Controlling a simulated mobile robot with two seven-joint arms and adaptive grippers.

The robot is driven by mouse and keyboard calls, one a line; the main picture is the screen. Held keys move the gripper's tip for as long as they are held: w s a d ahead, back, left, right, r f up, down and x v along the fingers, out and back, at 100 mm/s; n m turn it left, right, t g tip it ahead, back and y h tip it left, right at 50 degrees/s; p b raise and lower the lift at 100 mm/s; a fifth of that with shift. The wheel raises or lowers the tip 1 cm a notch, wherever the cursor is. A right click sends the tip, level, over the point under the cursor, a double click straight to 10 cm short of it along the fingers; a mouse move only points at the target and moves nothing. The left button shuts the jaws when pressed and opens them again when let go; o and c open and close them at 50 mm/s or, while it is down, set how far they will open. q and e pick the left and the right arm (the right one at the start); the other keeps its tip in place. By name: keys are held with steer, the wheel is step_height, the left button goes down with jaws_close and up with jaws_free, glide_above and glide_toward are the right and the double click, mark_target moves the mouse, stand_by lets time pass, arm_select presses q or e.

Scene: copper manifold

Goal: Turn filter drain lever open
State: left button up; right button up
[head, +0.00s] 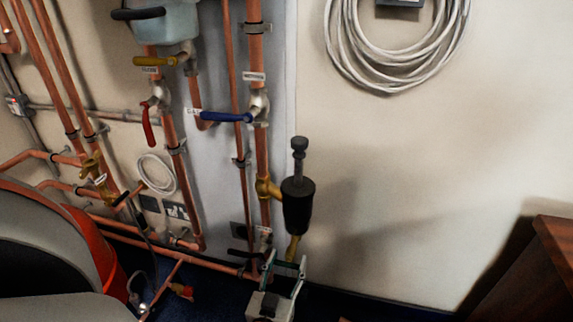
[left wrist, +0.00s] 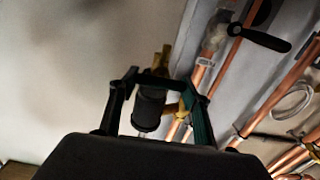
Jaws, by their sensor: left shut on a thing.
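The filter (head: 298,205) is a black upright cylinder with a grey stem on top, joined by a brass fitting to a vertical copper pipe. Its brass drain lever (head: 293,247) shows at the bottom. My left gripper (head: 284,263) comes up from below, with its fingers at this brass part, and is shut on it. The fingers hide where they touch the lever. In the left wrist view the black filter body (left wrist: 149,108) shows between the fingers (left wrist: 160,80), with brass parts beside and beyond it. My right gripper is in neither view.
A blue lever (head: 226,117), a red lever (head: 148,125) and a yellow lever (head: 155,61) sit on the copper pipes up and left. A white cable coil (head: 345,60) hangs on the wall. The wall right of the filter is clear. A wooden piece (head: 555,240) stands far right.

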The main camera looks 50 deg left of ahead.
arm_select(q)
steer(key=shift+r+n+p, duration=0.15)
steer(key=shift+n+p, duration=0.3)
steer(key=shift+n, duration=0.55)
steer(key=n+p, duration=0.1)
steer(key=n, duration=0.2)
steer(key=shift+a, duration=0.1)
steer(key=shift+f+n, duration=0.2)
steer(key=shift+n, duration=0.9)
steer(key=n, duration=0.2)
steer(key=shift+s+n+p, duration=0.1)
steer(key=shift+n+p, duration=0.25)
steer(key=shift+n, duration=0.05)
steer(key=n, duration=0.3)
steer(key=shift+a+f, duration=0.1)
steer(key=shift+f, duration=0.1)
steer(key=shift+n, duration=1.4)
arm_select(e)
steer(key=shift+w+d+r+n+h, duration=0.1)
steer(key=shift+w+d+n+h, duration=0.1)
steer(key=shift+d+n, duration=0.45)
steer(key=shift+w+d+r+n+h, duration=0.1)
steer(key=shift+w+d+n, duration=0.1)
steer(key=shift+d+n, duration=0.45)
arm_select(q)
steer(key=shift+n, duration=0.3)
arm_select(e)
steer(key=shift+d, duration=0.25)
